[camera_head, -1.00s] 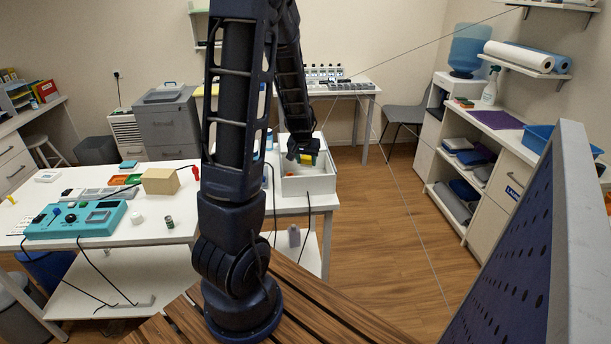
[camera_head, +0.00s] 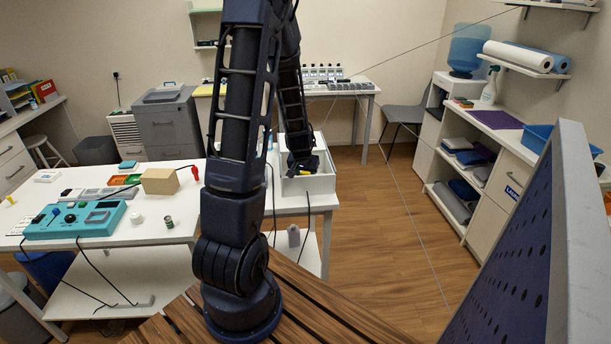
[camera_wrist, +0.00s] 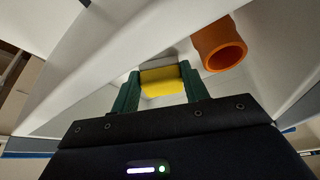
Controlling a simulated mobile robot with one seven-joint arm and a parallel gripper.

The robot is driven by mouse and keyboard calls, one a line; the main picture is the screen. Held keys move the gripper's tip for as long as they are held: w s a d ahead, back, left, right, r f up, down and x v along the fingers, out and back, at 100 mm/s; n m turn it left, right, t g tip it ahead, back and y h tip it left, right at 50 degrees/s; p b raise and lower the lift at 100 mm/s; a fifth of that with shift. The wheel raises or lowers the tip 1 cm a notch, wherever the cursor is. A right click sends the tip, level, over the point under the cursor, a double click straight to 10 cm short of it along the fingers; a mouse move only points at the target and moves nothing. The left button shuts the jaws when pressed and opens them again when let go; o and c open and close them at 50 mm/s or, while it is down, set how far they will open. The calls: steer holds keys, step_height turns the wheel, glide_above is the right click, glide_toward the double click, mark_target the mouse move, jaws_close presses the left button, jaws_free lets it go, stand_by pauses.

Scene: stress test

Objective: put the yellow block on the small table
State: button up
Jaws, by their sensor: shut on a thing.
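My gripper (camera_wrist: 161,88) is shut on a yellow block (camera_wrist: 162,80), held between its two green fingers in the wrist view. The wrist view shows pale bin walls around the block. I cannot tell if the block touches the bin floor. The bin stands on a narrow white table (camera_head: 288,203), partly hidden by my arm. Which table is the small one is unclear.
An orange hollow cylinder (camera_wrist: 220,45) lies close beside the block. A white workbench (camera_head: 180,225) with a teal device (camera_head: 75,220) and a tan box (camera_head: 160,181) stands at left. A large dark blue perforated panel (camera_head: 510,250) is at front right. Wooden floor is open right of the bin.

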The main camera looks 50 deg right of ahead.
steer(key=shift+f, duration=0.1)
steer(key=o, duration=1.1)
steer(key=shift+c, duration=0.2)
steer(key=shift+v, duration=2.2)
steer(key=v, duration=0.8)
steer(key=shift+w, duration=0.1)
